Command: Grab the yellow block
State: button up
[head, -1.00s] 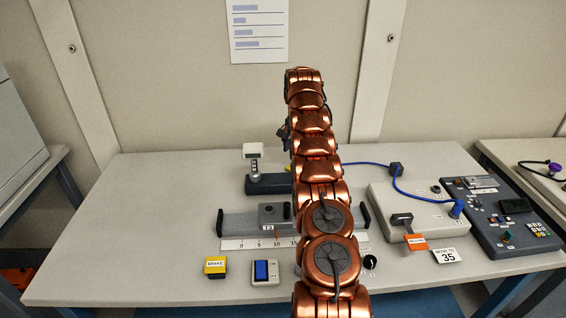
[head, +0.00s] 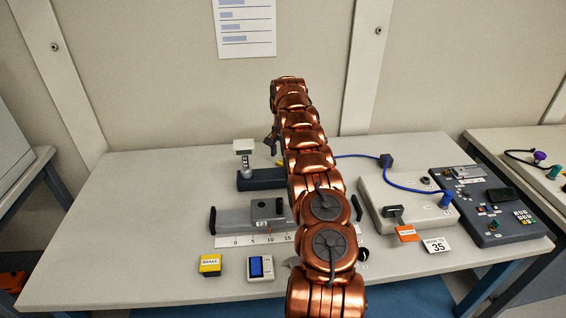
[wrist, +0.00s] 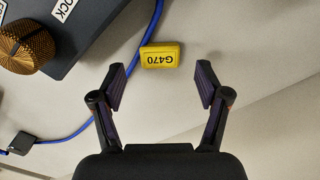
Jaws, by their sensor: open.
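A yellow block (wrist: 160,55) marked G470 lies on the pale table in the wrist view, ahead of my fingertips. My gripper (wrist: 161,86) is open and empty, its two dark fingers spread to either side below the block, which lies apart from them in the picture. In the head view a bit of yellow (head: 279,163) shows at the left edge of my arm, mostly hidden by it. My fingers are not clear in the head view. Another yellow block (head: 210,265), marked BRAKE, sits at the table's front left.
A blue cable (wrist: 148,30) runs just left of the block in the wrist view. A dark housing (wrist: 85,30) with a brass knob (wrist: 25,45) stands at upper left. In the head view, a grey control box (head: 408,200) and a dark panel (head: 490,205) stand at right.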

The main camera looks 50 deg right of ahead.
jog(key=shift+f, duration=1.1)
jog(key=shift+c, duration=0.3)
jog(key=c, duration=0.9)
jog(key=shift+o, duration=0.2)
notch_tip(320, 180, up, 6)
jog(key=shift+w+r, duration=0.1)
jog(key=shift+r, duration=0.15)
jog(key=shift+a+r, duration=0.1)
jog(key=shift+r, duration=0.4)
jog(key=shift+r+p, duration=1.1)
jog(key=shift+r, duration=0.2)
